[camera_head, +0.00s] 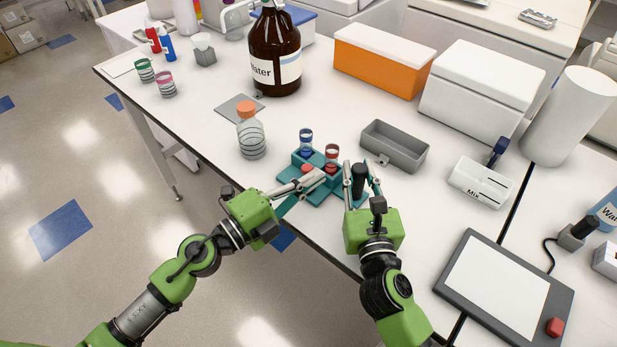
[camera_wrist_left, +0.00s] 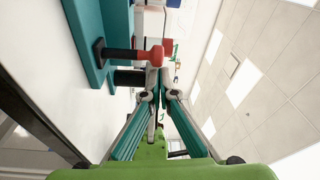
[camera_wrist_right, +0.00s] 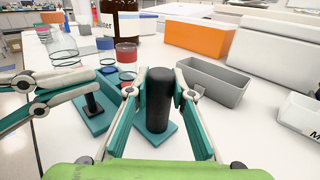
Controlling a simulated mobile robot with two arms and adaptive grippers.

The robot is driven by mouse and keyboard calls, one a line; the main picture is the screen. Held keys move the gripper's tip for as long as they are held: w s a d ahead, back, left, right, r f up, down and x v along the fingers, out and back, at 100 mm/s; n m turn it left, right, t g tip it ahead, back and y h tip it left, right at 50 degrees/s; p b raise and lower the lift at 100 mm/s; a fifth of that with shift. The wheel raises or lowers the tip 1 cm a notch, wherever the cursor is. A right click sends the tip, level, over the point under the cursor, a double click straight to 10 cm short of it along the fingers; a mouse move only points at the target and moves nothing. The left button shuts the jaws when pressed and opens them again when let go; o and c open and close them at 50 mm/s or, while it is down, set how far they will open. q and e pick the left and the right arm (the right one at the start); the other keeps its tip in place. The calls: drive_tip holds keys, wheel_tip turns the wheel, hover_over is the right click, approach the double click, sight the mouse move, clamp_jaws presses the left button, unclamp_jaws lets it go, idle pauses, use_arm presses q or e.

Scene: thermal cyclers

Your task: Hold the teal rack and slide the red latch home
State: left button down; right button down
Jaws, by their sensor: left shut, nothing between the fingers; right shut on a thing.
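The teal rack (camera_head: 318,197) stands on the white bench and holds a blue-banded tube (camera_head: 306,138) and a red-banded tube (camera_head: 332,152). Its upright black handle (camera_wrist_right: 158,95) is between the fingers of my right gripper (camera_head: 361,172), which is shut on it. The red latch knob (camera_head: 307,168) is on the rack's near-left side; in the left wrist view it is a red end (camera_wrist_left: 154,55) on a black stem. My left gripper (camera_head: 320,174) is shut and empty, its tips close beside the knob. I cannot tell whether they touch.
A grey open bin (camera_head: 395,150) stands behind the rack, and an orange-capped bottle (camera_head: 250,135) stands to its left. A brown water bottle (camera_head: 276,55), an orange box (camera_head: 380,62) and a mixer (camera_head: 480,184) stand farther off. The bench's front edge runs close to the rack.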

use_arm(q)
drive_tip(key=shift+w+a, duration=0.15)
drive_tip(key=shift+a, duration=0.2)
drive_tip(key=w+a, duration=0.3)
drive_tip(key=a, duration=0.1)
drive_tip(key=shift+w+a+f, duration=0.1)
drive_tip(key=shift+w+a, duration=0.25)
drive_tip(key=s+d, duration=0.1)
drive_tip(key=d, duration=0.1)
drive_tip(key=s+d, duration=0.1)
drive_tip(key=shift+s+d+r, duration=0.1)
drive_tip(key=shift+s+r, duration=0.15)
drive_tip(key=shift+s, duration=0.05)
drive_tip(key=v, duration=0.9)
drive_tip(key=shift+s, duration=0.1)
